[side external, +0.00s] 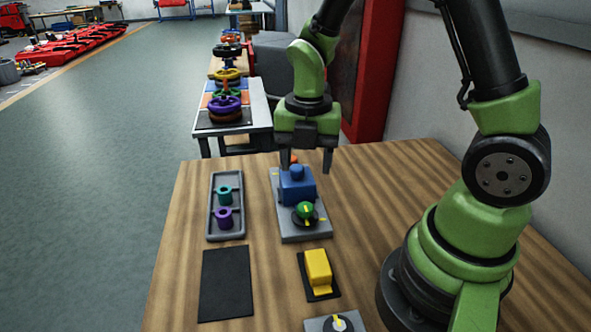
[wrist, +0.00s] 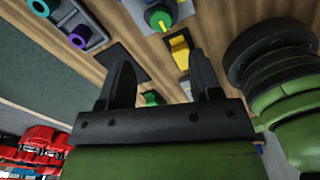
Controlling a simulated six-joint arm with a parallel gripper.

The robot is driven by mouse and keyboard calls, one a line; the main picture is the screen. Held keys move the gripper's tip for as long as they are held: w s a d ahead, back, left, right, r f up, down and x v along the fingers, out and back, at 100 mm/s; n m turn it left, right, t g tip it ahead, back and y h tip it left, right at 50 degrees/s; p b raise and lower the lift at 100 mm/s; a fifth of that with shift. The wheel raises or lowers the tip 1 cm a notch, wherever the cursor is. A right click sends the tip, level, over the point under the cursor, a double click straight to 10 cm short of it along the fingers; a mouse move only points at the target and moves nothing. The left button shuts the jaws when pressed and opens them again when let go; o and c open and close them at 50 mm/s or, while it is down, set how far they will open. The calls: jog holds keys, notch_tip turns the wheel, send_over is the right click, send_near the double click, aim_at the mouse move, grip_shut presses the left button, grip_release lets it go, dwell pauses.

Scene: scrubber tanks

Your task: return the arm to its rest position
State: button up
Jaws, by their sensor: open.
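My gripper (side external: 307,162) points down over the far end of a grey plate (side external: 304,235) in the side view. Its two fingers are apart, and I see nothing held between them. On the plate are a blue block (side external: 297,188) with a round blue top and a green knob (side external: 305,210) with a yellow mark on a dark disc. An orange piece (side external: 294,159) shows partly behind a finger. In the wrist view the gripper's open fingers (wrist: 160,85) show at the middle, and the green knob (wrist: 158,18) lies beyond them.
A grey tray (side external: 212,213) holds a teal and a purple ring piece. A black mat (side external: 226,284) is bare. A yellow block (side external: 318,268) sits on a black pad. A grey dial plate (side external: 318,324) is at the near edge. A side table with coloured wheels stands beyond.

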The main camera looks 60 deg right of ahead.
jog(key=s+a+r+m+t, duration=0.1)
jog(key=s+r+m+t, duration=0.1)
jog(key=r+m, duration=0.3)
jog(key=s+a+r+m+t+y, duration=0.1)
jog(key=s+r+m, duration=0.4)
jog(key=m, duration=0.8)
jog(key=s+a+r+m+t+y, duration=0.1)
jog(key=s+r+m+t, duration=0.3)
jog(key=m, duration=0.5)
notch_tip(320, 180, up, 3)
jog(key=shift+a+f+m, duration=0.15)
jog(key=shift+a+m, duration=0.15)
jog(key=shift+a, duration=0.6)
